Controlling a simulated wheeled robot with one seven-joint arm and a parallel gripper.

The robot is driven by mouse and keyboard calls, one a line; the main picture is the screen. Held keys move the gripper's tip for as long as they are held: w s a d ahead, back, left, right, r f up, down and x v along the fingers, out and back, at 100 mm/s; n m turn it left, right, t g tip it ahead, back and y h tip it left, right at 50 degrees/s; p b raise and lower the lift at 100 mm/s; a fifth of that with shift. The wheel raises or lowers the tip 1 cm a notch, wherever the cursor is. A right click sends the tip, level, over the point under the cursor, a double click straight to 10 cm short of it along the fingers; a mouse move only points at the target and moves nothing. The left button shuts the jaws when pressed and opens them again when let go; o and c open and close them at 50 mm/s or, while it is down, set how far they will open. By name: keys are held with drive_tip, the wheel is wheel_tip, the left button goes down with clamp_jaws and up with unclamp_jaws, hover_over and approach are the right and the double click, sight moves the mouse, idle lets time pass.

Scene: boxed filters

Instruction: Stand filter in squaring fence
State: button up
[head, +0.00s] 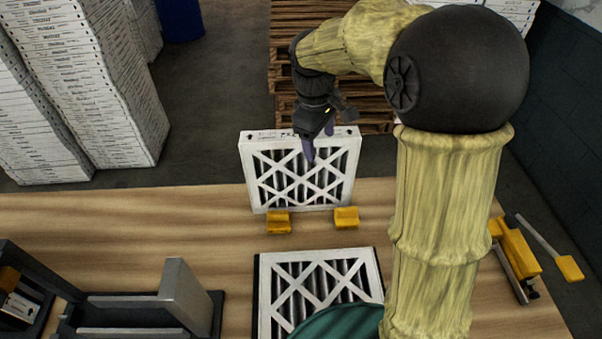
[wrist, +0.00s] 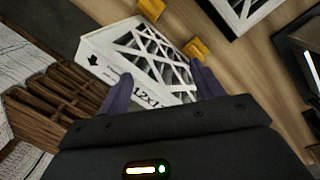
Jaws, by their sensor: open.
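A white-framed pleated filter (head: 300,171) stands upright on its edge at the far side of the table, behind two yellow blocks. My gripper (head: 316,142) is above its top edge, with one finger in front of the lattice face; the other finger is mostly hidden. In the wrist view, my gripper (wrist: 163,85) is open, its purple fingers apart on either side of the filter's printed edge (wrist: 110,48). Contact cannot be told. A dark base with grey rails and an upright grey plate (head: 186,292), perhaps the squaring fence, stands at the lower left.
A second filter (head: 312,256) lies flat in a dark-edged holder at front centre, partly behind a green shape. Yellow blocks (head: 278,222) (head: 346,217) sit before the standing filter. A yellow-handled tool (head: 520,262) lies at right. Wooden table (head: 130,215) is clear at left.

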drive_tip(key=w+a+r+n+g+h, duration=0.1)
drive_tip(key=w+a+r+n+h, duration=0.1)
drive_tip(key=w+a+r+n, duration=0.6)
drive_tip(key=shift+m, duration=0.4)
drive_tip(key=x, duration=0.3)
drive_tip(key=s+p+x, duration=0.1)
drive_tip(key=x, duration=0.7)
drive_tip(key=shift+s+d+r, duration=0.1)
drive_tip(key=shift+s+d, duration=0.2)
drive_tip(key=shift+s, duration=0.05)
drive_tip(key=shift+w+p+x, duration=0.1)
drive_tip(key=shift+p+x, duration=0.5)
drive_tip(key=shift+x, duration=0.7)
drive_tip(key=shift+w+p+x, duration=0.15)
drive_tip(key=shift+p+x, duration=0.45)
drive_tip(key=shift+x, duration=0.65)
drive_tip(key=shift+a, duration=0.2)
